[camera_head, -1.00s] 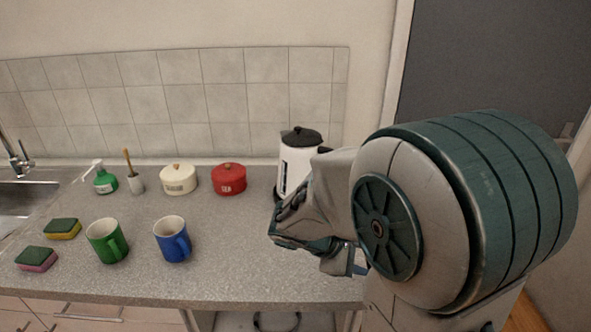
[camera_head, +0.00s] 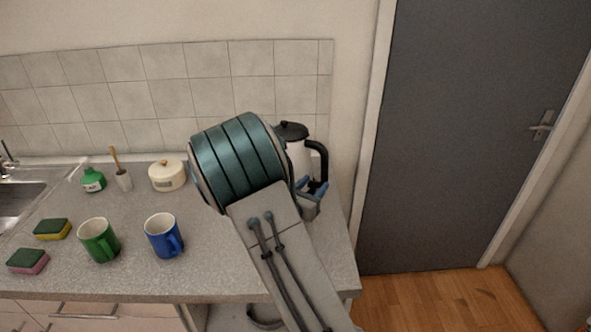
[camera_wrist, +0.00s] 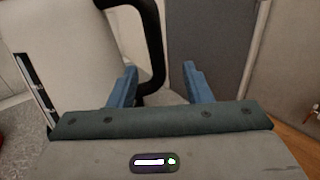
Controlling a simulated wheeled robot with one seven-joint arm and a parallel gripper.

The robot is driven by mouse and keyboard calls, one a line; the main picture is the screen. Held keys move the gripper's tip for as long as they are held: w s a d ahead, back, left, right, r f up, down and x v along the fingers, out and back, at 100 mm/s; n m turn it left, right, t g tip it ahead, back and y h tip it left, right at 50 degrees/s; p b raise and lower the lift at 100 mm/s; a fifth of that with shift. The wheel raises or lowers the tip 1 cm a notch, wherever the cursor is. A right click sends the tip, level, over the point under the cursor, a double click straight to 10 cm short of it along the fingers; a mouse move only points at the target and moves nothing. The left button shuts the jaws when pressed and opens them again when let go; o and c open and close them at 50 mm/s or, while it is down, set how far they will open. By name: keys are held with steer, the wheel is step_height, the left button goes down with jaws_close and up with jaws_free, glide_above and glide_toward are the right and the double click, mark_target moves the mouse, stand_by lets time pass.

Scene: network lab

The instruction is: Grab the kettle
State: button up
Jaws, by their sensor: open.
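The kettle (camera_head: 299,152) is white with a black lid and a black handle on its right side. It stands upright at the right end of the counter, partly hidden behind my arm. In the wrist view the kettle's white body (camera_wrist: 72,55) fills the left, and its black handle (camera_wrist: 154,45) comes down towards the space between my fingers. My gripper (camera_head: 314,186) is beside the handle's lower part in the head view. In the wrist view my gripper (camera_wrist: 159,82) is open, with blue fingers apart and nothing clamped. I cannot tell whether a finger touches the handle.
A blue mug (camera_head: 163,236), a green mug (camera_head: 98,240), a cream pot (camera_head: 167,176), a green soap bottle (camera_head: 93,180), a brush in a holder (camera_head: 123,178) and sponges (camera_head: 52,229) stand left of my arm. A grey door (camera_head: 455,140) is at the right.

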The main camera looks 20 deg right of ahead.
mark_target(322, 173)
steer(key=p+x, duration=0.1)
steer(key=x, duration=0.3)
steer(key=p+x, duration=0.1)
steer(key=x, duration=0.3)
steer(key=shift+w+a+f, duration=0.15)
steer(key=shift+w+f, duration=0.05)
jaws_close()
steer(key=shift+w+r, duration=0.1)
steer(key=shift+r, duration=0.05)
